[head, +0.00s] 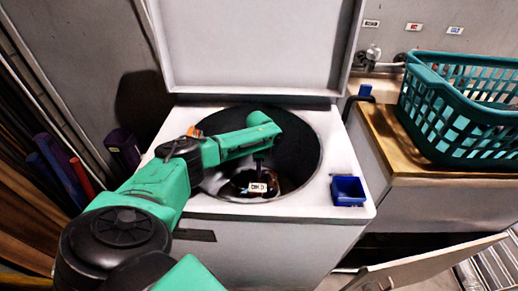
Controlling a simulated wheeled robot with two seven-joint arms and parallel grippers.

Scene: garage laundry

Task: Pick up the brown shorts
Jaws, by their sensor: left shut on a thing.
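An open top-loading washer (190,203) stands in the middle of the head view. My left arm comes in from the left and reaches down into its dark drum. My left gripper (260,180) is low in the drum and shut on a dark brown cloth (240,182), which looks like the brown shorts. The cloth is small and dark here, and the arm partly hides it, so its full shape does not show. The fingertips are hard to make out. My right gripper is not in view.
The washer's raised lid (250,50) stands behind the drum. A small blue container (347,191) sits on the washer's right front corner. A teal basket (465,140) is on a wooden counter (385,133) at the right. Long boards and tubes lean at the left.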

